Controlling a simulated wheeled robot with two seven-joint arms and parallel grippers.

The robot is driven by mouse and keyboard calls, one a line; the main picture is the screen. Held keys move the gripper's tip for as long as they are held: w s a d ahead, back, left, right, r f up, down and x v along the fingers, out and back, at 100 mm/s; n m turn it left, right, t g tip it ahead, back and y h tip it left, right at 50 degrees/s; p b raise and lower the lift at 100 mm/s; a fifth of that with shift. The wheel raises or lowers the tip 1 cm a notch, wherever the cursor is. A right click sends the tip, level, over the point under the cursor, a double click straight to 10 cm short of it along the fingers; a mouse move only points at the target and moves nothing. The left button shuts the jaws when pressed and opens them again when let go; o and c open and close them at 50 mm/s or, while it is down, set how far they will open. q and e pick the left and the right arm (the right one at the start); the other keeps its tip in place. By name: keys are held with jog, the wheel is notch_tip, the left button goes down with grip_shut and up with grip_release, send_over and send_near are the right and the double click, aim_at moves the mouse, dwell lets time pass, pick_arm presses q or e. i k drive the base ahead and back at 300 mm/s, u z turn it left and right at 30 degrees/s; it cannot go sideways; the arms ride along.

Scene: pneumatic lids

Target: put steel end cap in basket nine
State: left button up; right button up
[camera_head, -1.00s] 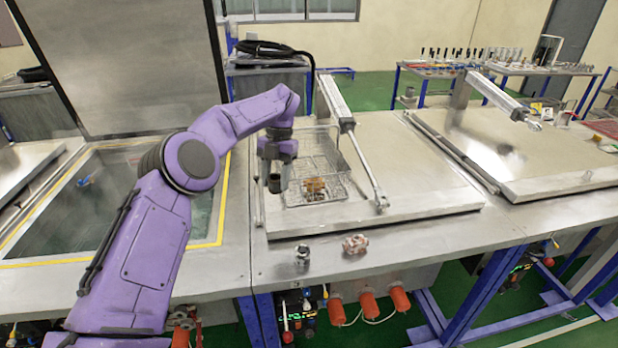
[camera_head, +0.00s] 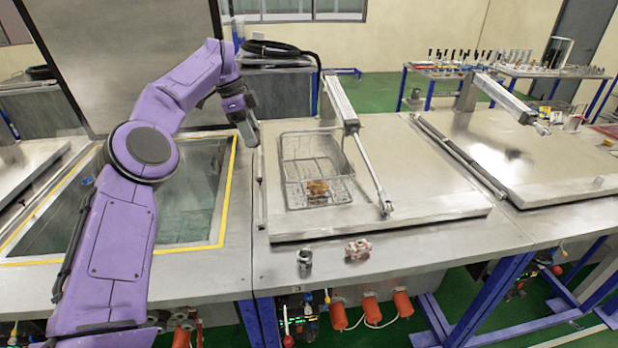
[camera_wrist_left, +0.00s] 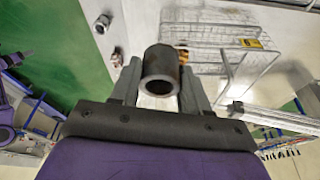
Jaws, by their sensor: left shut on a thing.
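My left gripper (camera_head: 251,132) is up at the left of the wire basket (camera_head: 287,165), by the near tank's lid edge. In the left wrist view it is shut on a dark grey hollow cylinder (camera_wrist_left: 161,70), which looks like the steel end cap. The open end of the cylinder faces the camera. The wire basket stands on the closed middle lid and holds an orange-brown fitting (camera_head: 317,188) near its front. The basket also shows in the left wrist view (camera_wrist_left: 185,35), with a yellow tag (camera_wrist_left: 251,43); its number is too small to read. My right gripper is not in view.
A silver fitting (camera_head: 304,260) and a reddish fitting (camera_head: 358,248) lie on the bench front. An open tank (camera_head: 190,200) is at left. A pneumatic cylinder (camera_head: 338,97) and its rod stand at the basket's right. The lid right of that is clear.

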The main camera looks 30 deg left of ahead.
aim_at(308, 167)
jog(key=i, duration=0.95)
jog(key=z, duration=0.05)
